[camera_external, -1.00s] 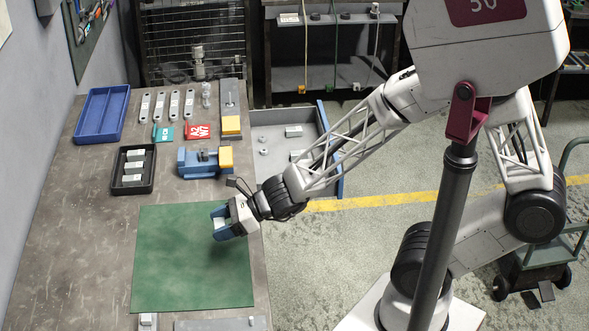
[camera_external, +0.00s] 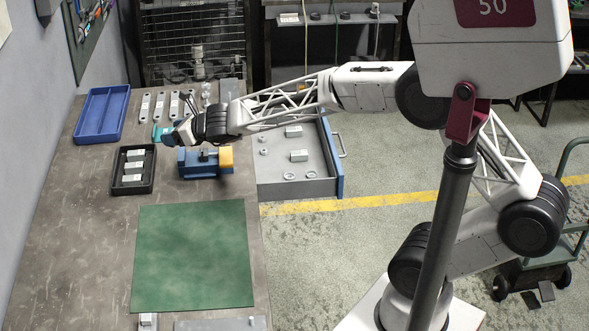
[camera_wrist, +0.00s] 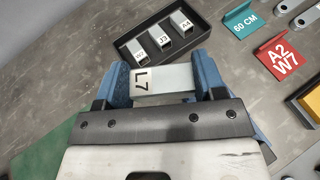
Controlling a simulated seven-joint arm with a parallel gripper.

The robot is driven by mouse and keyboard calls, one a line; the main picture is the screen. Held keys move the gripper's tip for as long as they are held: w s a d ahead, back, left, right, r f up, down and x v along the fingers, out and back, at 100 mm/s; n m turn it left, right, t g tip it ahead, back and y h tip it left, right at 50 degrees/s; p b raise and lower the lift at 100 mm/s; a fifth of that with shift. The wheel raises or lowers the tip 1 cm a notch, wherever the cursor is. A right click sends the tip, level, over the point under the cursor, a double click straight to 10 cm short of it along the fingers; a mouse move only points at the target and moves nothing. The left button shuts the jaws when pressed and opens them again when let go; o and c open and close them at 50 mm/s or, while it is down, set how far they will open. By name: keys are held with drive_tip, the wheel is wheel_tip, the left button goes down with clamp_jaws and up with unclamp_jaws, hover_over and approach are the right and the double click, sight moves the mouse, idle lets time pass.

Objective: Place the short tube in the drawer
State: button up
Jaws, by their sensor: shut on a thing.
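A short grey square tube marked L7 (camera_wrist: 160,85) lies across between the two blue fingers of my gripper (camera_wrist: 163,75) in the wrist view. The gripper is shut on it. In the external view my gripper (camera_external: 170,135) hangs over the table, beyond the black tray and close to the blue-and-yellow vise; the tube cannot be made out there. The drawer (camera_external: 275,170) stands open to the right of the table. It holds a few small grey blocks and rings. My forearm hides the drawer's far part.
A black tray (camera_wrist: 120,47) holds three short tubes. The vise (camera_external: 196,170) sits beside it. A blue tray (camera_external: 80,118), several pale tags (camera_external: 160,105), a teal sign (camera_wrist: 240,20) and a red sign (camera_wrist: 283,58) lie farther back. The green mat (camera_external: 190,255) is bare.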

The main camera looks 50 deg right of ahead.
drive_tip(key=w+d+r+m+h, duration=0.3)
drive_tip(key=w+d+r+h, duration=0.1)
drive_tip(key=w+d, duration=0.4)
drive_tip(key=shift+w+d+r+t, duration=0.3)
drive_tip(key=shift+d+r+t, duration=0.15)
drive_tip(key=shift+d, duration=0.55)
drive_tip(key=shift+a, duration=0.1)
idle(1.1)
drive_tip(key=s+a+f+n+g+y, duration=0.1)
drive_tip(key=s+a+f+n+y, duration=0.15)
drive_tip(key=s+a, duration=0.55)
drive_tip(key=s+a+f+n+g+y, duration=0.1)
drive_tip(key=s+a+f+n+y, duration=0.25)
drive_tip(key=s, duration=0.95)
drive_tip(key=s+a+f+n+y, duration=0.1)
drive_tip(key=s+a+f, duration=0.1)
drive_tip(key=s, duration=0.6)
drive_tip(key=s+a+f+g+y, duration=0.1)
drive_tip(key=s+a+f, duration=0.1)
drive_tip(key=s, duration=0.7)
drive_tip(key=s+a+f+n+g+y, duration=0.1)
drive_tip(key=s+f, duration=0.3)
drive_tip(key=s, duration=0.4)
drive_tip(key=shift+s+a+f+n+y, duration=0.3)
drive_tip(key=shift+s+a, duration=0.05)
drive_tip(key=shift+a, duration=0.25)
drive_tip(key=shift+w, duration=0.15)
